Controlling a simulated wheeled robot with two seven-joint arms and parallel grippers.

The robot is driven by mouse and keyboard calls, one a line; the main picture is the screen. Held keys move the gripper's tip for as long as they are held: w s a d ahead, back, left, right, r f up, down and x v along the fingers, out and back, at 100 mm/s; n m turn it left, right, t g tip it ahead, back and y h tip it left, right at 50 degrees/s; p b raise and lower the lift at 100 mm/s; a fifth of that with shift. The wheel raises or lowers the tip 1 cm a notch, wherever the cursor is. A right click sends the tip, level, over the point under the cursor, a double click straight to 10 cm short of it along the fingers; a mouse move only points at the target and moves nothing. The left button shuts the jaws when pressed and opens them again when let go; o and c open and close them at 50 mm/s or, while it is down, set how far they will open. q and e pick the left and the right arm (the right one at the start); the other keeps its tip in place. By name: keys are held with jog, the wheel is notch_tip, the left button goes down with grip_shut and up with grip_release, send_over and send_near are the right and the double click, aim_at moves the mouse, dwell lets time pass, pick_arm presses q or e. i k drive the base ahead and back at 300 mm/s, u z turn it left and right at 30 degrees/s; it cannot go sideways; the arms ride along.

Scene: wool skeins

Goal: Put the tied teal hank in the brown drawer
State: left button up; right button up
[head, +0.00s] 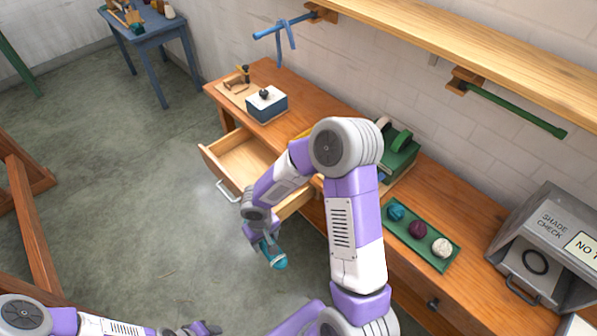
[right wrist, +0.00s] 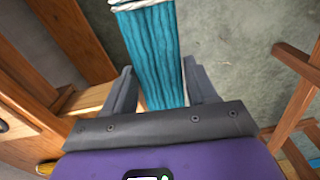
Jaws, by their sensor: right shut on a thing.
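The teal hank (head: 277,260) is a thick strand bundle with a white tie at one end, seen close in the right wrist view (right wrist: 150,50). My right gripper (head: 265,245) is shut on it, with one finger on each side in the right wrist view (right wrist: 160,88). It holds the hank over the floor, in front of the bench. The brown drawer (head: 208,158) is pulled open from the bench; the part of its inside that shows is bare, and my right arm hides the rest. My left gripper (head: 205,328) is low at the bottom edge, its jaws unclear.
The wooden bench (head: 450,215) carries a blue box (head: 267,104), a green stand (head: 400,160), a green tray (head: 440,262) with three wool balls, and a grey shade-check box (head: 545,240). A shelf (head: 470,45) with pegs is above. Floor left of the drawer is clear.

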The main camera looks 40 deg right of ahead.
aim_at(252, 182)
jog(key=z, duration=0.45)
jog(key=i, duration=1)
